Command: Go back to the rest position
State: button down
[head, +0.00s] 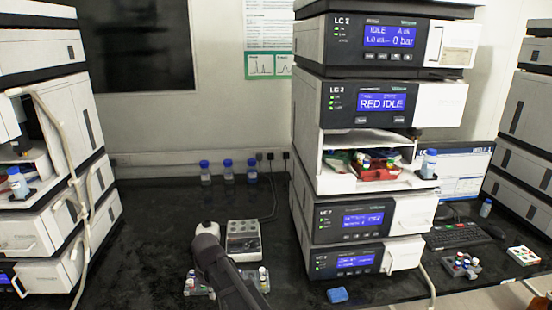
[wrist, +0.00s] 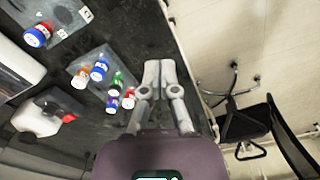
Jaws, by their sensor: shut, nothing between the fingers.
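My gripper (wrist: 160,70) shows in the wrist view with its two grey fingers side by side, shut and empty. It is above the dark bench top, near the bench edge. In the head view my dark arm rises from the bottom over the bench, and I cannot make out the fingers there. Left of the gripper in the wrist view, a small rack (wrist: 92,68) holds several vials with coloured caps. The gripper is apart from them.
A stack of LC modules (head: 345,215) stands right of my arm, with another at the left (head: 32,160). Blue-capped bottles (head: 228,172) line the wall. A black chair (wrist: 245,122) stands beyond the bench edge.

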jog(key=s+d+r+m+p, duration=0.1)
jog(key=d+m, duration=0.4)
jog(key=d, duration=0.7)
jog(key=s+d+r+m+p, duration=0.1)
jog(key=s+d+m, duration=0.2)
jog(key=d, duration=0.9)
jog(key=s+d+r+m+p, duration=0.1)
jog(key=d+m, duration=0.5)
jog(key=d, duration=0.6)
jog(key=shift+s+r+m, duration=0.15)
jog(key=shift+s+m, duration=0.25)
jog(key=shift+s, duration=0.5)
jog(key=shift+d, duration=0.15)
